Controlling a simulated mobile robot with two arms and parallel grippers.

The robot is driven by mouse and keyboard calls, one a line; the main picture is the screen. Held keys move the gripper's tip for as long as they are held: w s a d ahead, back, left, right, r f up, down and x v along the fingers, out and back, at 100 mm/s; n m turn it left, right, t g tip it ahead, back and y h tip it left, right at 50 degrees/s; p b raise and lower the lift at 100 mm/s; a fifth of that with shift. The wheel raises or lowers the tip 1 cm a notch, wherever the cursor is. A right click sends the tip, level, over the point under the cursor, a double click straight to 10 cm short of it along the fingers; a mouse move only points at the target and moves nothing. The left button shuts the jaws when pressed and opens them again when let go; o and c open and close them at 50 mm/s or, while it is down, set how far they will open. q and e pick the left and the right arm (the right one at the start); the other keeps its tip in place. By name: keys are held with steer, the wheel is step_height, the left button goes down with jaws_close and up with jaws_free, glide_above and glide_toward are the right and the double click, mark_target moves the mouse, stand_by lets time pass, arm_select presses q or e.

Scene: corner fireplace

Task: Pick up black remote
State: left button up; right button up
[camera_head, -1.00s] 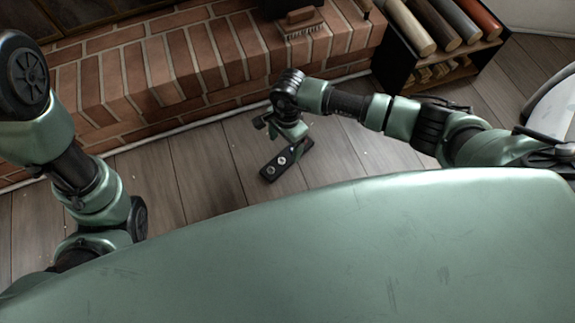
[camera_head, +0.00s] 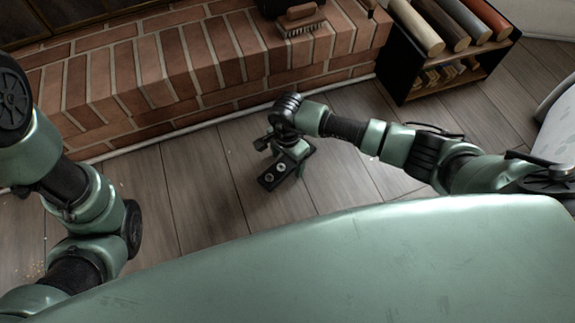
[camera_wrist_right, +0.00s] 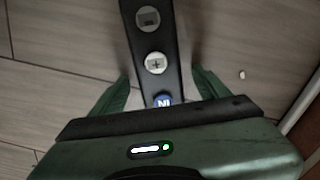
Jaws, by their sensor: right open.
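The black remote (camera_head: 272,179) lies on the wooden floor in front of the brick hearth, with round pale buttons on its top. Its right part is hidden by my right gripper (camera_head: 290,165), which is low over it. In the right wrist view the remote (camera_wrist_right: 150,42) runs between the two green fingers of my right gripper (camera_wrist_right: 160,78). The fingers stand apart on either side of it, with gaps showing, and are not closed on it. The near end of the remote is hidden under the gripper body. My left arm shows at the left, but its gripper is out of view.
The brick hearth (camera_head: 190,65) runs along the back, with a wooden-backed brush (camera_head: 301,18) on it. A black rack of logs (camera_head: 440,60) stands at the back right. A pale rounded object (camera_head: 557,120) is at the right edge. The floor around the remote is clear.

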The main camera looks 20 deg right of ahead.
steer(key=c, duration=1.6)
steer(key=shift+r, duration=0.1)
steer(key=shift+r, duration=0.1)
